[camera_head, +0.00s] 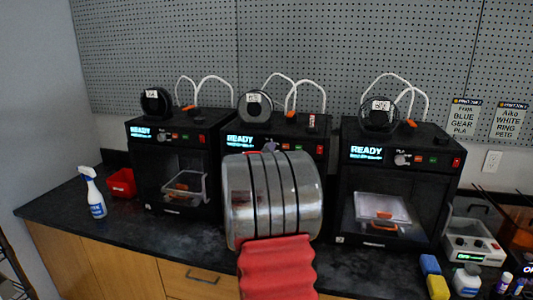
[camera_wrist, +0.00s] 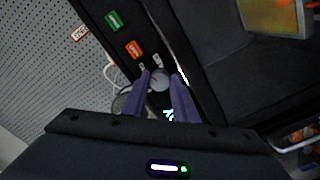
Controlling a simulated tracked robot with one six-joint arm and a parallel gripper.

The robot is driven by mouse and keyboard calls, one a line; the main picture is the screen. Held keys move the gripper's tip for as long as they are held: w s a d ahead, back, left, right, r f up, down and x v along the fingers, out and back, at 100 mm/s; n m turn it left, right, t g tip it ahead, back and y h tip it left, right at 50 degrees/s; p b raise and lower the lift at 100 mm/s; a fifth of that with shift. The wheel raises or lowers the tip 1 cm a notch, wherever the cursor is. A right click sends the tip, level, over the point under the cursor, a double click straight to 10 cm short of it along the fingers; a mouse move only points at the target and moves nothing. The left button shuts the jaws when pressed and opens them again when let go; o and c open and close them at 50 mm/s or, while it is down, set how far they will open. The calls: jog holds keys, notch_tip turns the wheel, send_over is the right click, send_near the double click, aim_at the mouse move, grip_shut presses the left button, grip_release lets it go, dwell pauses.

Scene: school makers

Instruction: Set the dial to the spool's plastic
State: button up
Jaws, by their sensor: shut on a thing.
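The middle printer (camera_head: 278,129) has a lit READY screen (camera_head: 240,141) and a spool (camera_head: 255,107) with a white label on top. The label is too small to read surely. My gripper (camera_head: 270,147) is at this printer's front panel, mostly hidden behind my arm. In the wrist view, my gripper's two purple fingers (camera_wrist: 160,78) are shut on the round grey dial (camera_wrist: 159,77), one on each side. Small white marks sit by the dial, too small to read. The dial's pointer setting cannot be told.
A left printer (camera_head: 170,124) and a right printer (camera_head: 400,140) stand alongside, each with READY lit. Two cards hang on the pegboard (camera_head: 340,45): blue gear PLA (camera_head: 464,117) and white ring PETG (camera_head: 510,122). A spray bottle (camera_head: 93,195) and red bin (camera_head: 121,183) stand left.

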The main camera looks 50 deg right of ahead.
jog(key=shift+n, duration=0.9)
jog(key=shift+w, duration=0.1)
jog(key=o, duration=1)
jog(key=shift+o, duration=0.2)
jog(key=shift+f, duration=0.1)
